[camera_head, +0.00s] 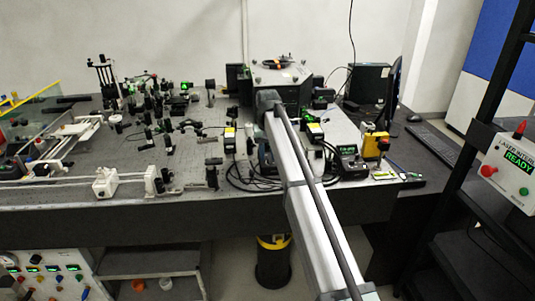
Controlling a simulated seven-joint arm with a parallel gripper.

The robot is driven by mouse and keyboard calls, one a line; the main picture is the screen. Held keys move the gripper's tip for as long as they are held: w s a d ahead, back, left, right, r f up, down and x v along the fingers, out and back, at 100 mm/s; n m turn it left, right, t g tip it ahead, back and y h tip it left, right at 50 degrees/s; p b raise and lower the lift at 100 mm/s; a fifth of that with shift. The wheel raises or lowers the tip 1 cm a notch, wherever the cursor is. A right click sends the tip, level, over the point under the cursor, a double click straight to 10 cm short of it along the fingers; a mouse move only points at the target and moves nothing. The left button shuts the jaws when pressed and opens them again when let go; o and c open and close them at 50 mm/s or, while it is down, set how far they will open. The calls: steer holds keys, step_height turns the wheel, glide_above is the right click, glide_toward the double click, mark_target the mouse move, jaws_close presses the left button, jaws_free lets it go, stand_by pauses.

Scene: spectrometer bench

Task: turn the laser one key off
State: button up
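My silver arm reaches up from the lower right over the bench, and its elbow-like dark joint lies in front of the grey instrument housing (290,80). I cannot make out my gripper; the arm seems to hide it. No key can be told for certain as the laser one key. A white panel (45,270) at the lower left carries small green displays and coloured buttons. A black controller (350,160) with a lit green display stands near the bench's right front. A white box (510,170) on the right rack reads "READY" in green and has a red button.
The optical bench (130,218) carries several mounts and rails on its left half. A yellow-topped device (376,145) and loose black cables (250,178) lie around the controller. A monitor (394,90), keyboard (433,142) and black rack (482,130) bound the right side. A yellow-banded bin (273,265) stands below.

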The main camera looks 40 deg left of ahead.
step_height(320, 180, up, 14)
steer(key=shift+f, duration=0.1)
stand_by(0.7)
stand_by(0.5)
